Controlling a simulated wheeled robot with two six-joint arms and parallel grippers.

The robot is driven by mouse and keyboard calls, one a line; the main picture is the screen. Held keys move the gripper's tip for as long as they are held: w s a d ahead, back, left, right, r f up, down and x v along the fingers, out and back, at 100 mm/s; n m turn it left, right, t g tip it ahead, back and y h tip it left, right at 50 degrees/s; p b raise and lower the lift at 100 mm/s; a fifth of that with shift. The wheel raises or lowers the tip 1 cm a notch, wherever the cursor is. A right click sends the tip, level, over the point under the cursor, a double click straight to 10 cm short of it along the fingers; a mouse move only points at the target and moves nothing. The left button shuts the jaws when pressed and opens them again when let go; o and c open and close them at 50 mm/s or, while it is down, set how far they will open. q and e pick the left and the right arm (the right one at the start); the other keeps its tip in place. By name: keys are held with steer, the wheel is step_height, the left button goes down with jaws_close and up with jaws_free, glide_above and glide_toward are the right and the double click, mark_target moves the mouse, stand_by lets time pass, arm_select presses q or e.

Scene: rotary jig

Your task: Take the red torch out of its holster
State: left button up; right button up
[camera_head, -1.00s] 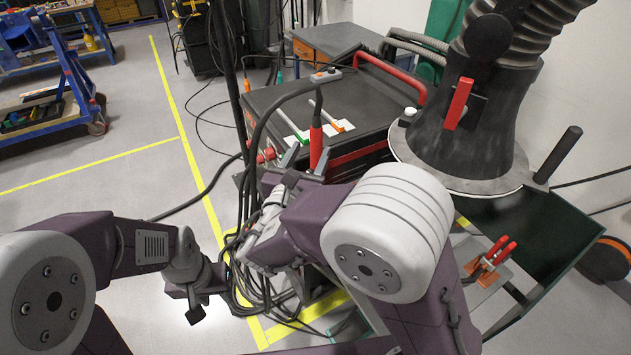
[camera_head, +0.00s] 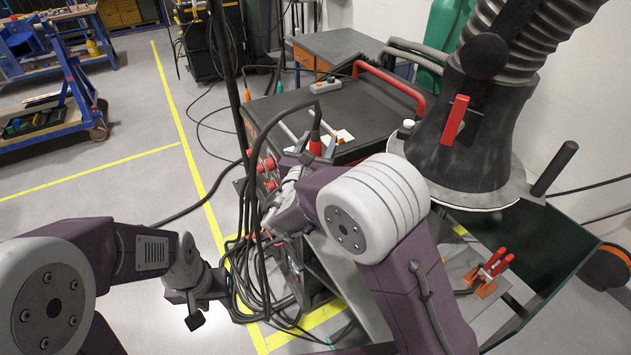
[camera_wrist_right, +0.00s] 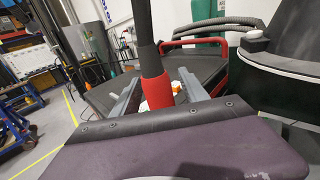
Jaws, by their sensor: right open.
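The red torch (camera_head: 316,144) stands upright at the front edge of the black-topped machine, with a black upper part and a dark cable. In the right wrist view the torch (camera_wrist_right: 157,92) is between the two fingers, with gaps to either side. My right gripper (camera_head: 317,150) is open around the torch's red part. The fingers also show in the right wrist view (camera_wrist_right: 160,86). The torch's lower end and the holster are hidden behind my gripper and wrist. My left gripper (camera_head: 195,318) hangs low at the left, away from the torch; its jaw opening is unclear.
The machine (camera_head: 375,115) has a red handle (camera_head: 392,82) and loose items on top. Dark cables (camera_head: 250,255) hang at its front left. A large black hood (camera_head: 455,130) stands to the right, above a green-edged tray (camera_head: 560,250). The floor at left is open.

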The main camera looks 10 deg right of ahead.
jaws_close()
steer(key=shift+r, duration=0.15)
step_height(320, 180, up, 18)
steer(key=p, duration=0.2)
stand_by(0.4)
